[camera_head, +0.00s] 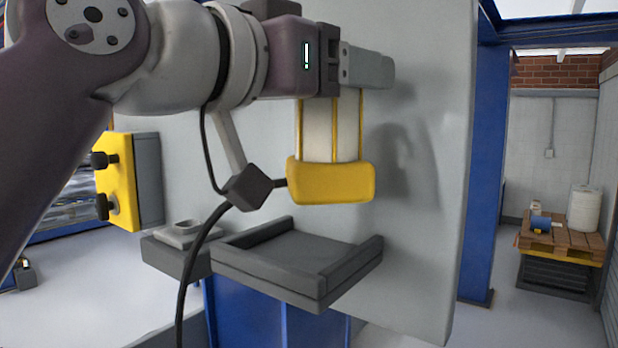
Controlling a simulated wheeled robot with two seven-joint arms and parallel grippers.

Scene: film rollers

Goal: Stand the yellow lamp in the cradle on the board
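The lamp (331,181) is upright, with a pale body, yellow bars and a thick yellow end at the bottom. My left gripper (366,70) is at its top and appears shut on it; the gripper covers the lamp's upper end. The cradle (300,262) is a dark grey shelf with raised edges, in front of the large grey board (425,200). The lamp hangs above the cradle with a visible gap below its yellow end. My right gripper is not in view.
A black cable (186,285) hangs left of the cradle. A small grey holder (180,234) sits left of the cradle. A yellow-fronted box (117,180) is farther left. A blue post (482,170) stands right of the board, and a loaded pallet (568,238) is at far right.

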